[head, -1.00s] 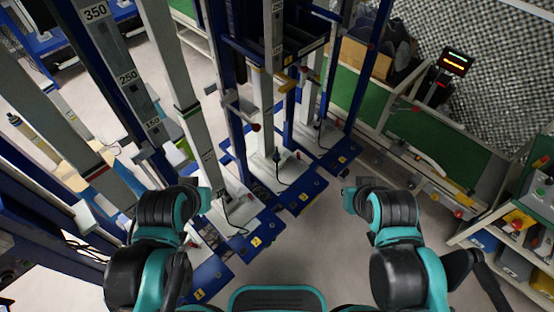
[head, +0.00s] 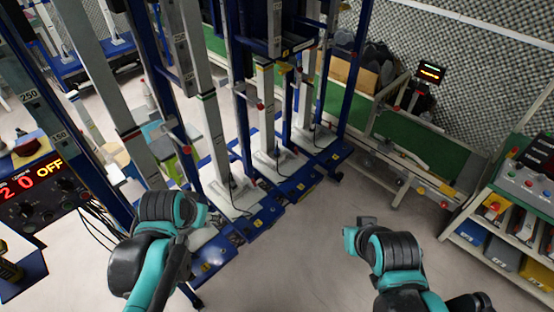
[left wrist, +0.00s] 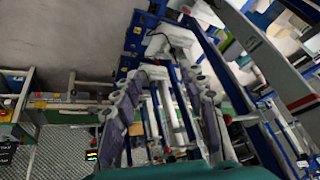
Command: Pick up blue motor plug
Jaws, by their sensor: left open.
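I cannot pick out a blue motor plug for certain in either view. Dark cables (head: 232,195) run down to the white column bases on the blue floor frames (head: 262,218), and any plug there is too small to tell. My left gripper (left wrist: 163,82) shows in the left wrist view with its two grey-purple fingers spread apart and nothing seen between them. It points toward the columns and blue frame. In the head view my left arm reaches in at lower left, but its gripper cannot be made out. My right arm is at lower right; its gripper does not show.
Tall columns stand in a row from left to centre. A control panel (head: 42,190) with red digits is at left. A green conveyor (head: 425,148) runs along the back right. A shelf with bins (head: 512,225) stands at right. Floor (head: 300,255) between my arms is clear.

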